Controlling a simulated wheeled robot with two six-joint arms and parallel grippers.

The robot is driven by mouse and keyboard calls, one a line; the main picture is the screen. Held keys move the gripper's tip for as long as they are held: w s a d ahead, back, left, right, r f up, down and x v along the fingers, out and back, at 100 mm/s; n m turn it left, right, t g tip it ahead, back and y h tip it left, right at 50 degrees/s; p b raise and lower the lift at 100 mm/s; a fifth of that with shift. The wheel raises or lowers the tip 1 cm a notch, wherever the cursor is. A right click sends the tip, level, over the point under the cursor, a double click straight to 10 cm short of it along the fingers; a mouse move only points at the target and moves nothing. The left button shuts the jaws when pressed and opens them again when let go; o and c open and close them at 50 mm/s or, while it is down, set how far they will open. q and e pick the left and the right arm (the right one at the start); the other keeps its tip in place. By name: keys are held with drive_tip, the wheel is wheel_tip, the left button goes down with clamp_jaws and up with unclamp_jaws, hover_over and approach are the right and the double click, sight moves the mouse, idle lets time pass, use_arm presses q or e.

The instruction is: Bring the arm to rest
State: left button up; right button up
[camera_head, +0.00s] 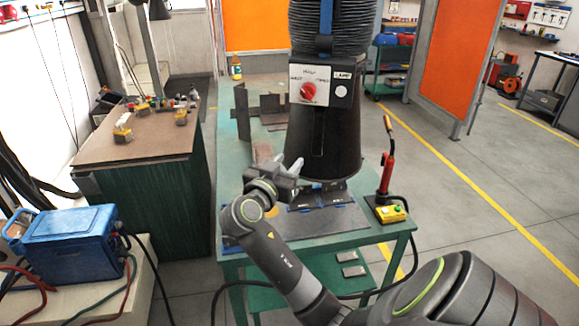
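My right arm comes in from the bottom right and bends up over the green welding table (375,237). My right gripper (284,168) is above the table, just left of the lower end of the dark fume hood (325,140). Its fingers point away from me, and their gap is too small and dark to tell open from shut. I cannot make out anything held. My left arm and gripper are not in view.
A red torch (387,172) stands on the table's right side beside a yellow button box (391,213). Dark metal plates (270,105) stand at the back. A blue welder (72,250) and a brown-topped bench (150,150) are left. Floor at right is clear.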

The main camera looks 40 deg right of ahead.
drive_tip(key=w+f+n+t+y, duration=0.15)
drive_tip(key=f+n, duration=0.25)
drive_tip(key=f, duration=0.5)
drive_tip(key=w+f+n+y, duration=0.3)
drive_tip(key=f+n, duration=0.1)
drive_tip(key=f, duration=0.6)
drive_tip(key=s+a+f+n+g+y, duration=0.1)
drive_tip(key=s+f+n+y, duration=0.15)
drive_tip(key=f, duration=0.55)
drive_tip(key=s+a+f+n+y, duration=0.1)
drive_tip(key=s+f, duration=0.2)
drive_tip(key=f, duration=0.5)
drive_tip(key=s+a+f+n+g+y, duration=0.1)
drive_tip(key=s+a+f+y, duration=0.15)
drive_tip(key=f, duration=0.55)
drive_tip(key=s+a+f+n+g+y, duration=0.1)
drive_tip(key=s+a+f+g+y, duration=0.25)
drive_tip(key=s+f, duration=1.4)
drive_tip(key=s+a+f+y, duration=0.1)
drive_tip(key=s+a+f, duration=0.1)
drive_tip(key=s, duration=0.8)
drive_tip(key=s+a+f+g, duration=0.1)
drive_tip(key=s+f, duration=0.4)
drive_tip(key=s, duration=0.6)
drive_tip(key=shift+s+a+y+b, duration=0.25)
drive_tip(key=shift+a+y+b, duration=0.15)
drive_tip(key=shift+a, duration=0.4)
